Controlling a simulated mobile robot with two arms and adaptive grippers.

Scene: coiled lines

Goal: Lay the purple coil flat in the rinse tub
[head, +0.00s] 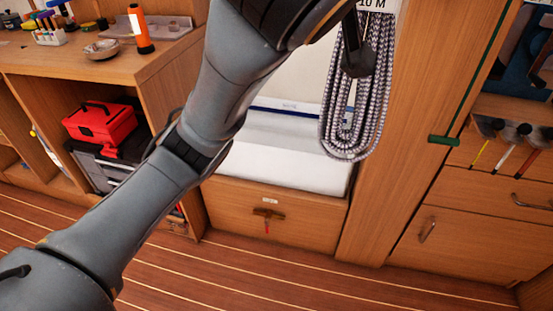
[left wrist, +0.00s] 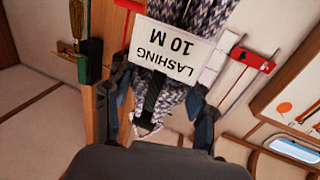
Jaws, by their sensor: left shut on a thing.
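The coil (head: 355,115) is a long loop of purple-grey and white flecked rope, hanging upright in the head view. It carries a white tag (left wrist: 173,47) reading "LASHING 10 M", upside down in the left wrist view. My left gripper (head: 357,60) is shut on the coil's upper part; in the left wrist view its fingers (left wrist: 157,112) sit on both sides of the rope (left wrist: 172,98). A white tub-like shape (head: 285,165) lies lower, behind the coil; my left arm covers its left part. I cannot tell its depth. My right gripper is not in view.
A wooden post (head: 385,150) stands close right of the coil. A wooden drawer front (head: 300,222) is below the white shape. A workbench (head: 90,58) with an orange torch (head: 139,28) is at left, a red toolbox (head: 100,122) under it. Brushes (head: 515,140) are at right.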

